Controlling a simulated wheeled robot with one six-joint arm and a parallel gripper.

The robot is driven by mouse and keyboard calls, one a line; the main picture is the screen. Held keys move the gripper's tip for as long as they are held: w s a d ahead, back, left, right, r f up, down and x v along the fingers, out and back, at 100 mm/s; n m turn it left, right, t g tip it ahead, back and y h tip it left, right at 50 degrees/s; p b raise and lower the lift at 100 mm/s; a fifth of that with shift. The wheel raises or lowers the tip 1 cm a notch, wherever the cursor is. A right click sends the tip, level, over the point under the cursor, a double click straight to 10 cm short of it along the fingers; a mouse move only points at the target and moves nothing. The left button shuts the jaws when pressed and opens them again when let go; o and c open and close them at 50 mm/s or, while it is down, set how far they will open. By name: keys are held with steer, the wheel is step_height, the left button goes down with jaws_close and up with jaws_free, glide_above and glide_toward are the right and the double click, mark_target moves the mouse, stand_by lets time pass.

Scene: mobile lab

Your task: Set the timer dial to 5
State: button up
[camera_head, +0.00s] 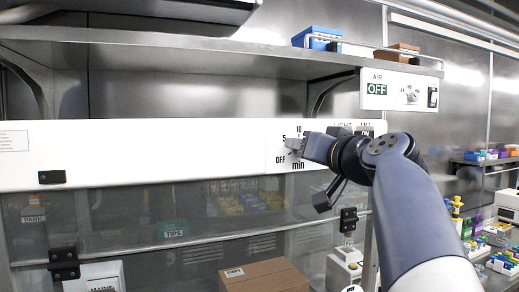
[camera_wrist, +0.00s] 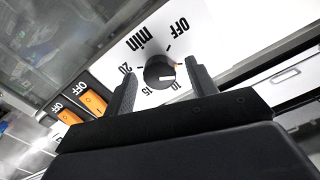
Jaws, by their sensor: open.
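The timer dial (camera_wrist: 157,73) is a dark round knob on a white panel, marked OFF, min, 10, 15 and 20 in the wrist view. A pale line on its face points to the lower right, near the 10; the exact setting is hard to tell. The 5 is not visible there, but it shows left of the dial on the timer panel (camera_head: 272,164) in the head view. My gripper (camera_wrist: 161,69) is open, with one finger on each side of the knob. I cannot tell whether the fingers touch it. In the head view my gripper (camera_head: 308,146) covers most of the dial.
Two orange switches (camera_wrist: 93,103) marked OFF sit beside the dial in the wrist view. An AIR panel (camera_head: 400,92) hangs from the shelf (camera_head: 190,42) above right.

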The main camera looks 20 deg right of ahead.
steer(key=s+b, duration=0.4)
steer(key=s, duration=0.7)
steer(key=shift+d, duration=0.15)
steer(key=shift+w, duration=0.15)
stand_by(0.4)
steer(key=w+p, duration=0.4)
steer(key=w, duration=0.6)
steer(key=shift+w, duration=0.35)
steer(key=shift+s+f, duration=0.1)
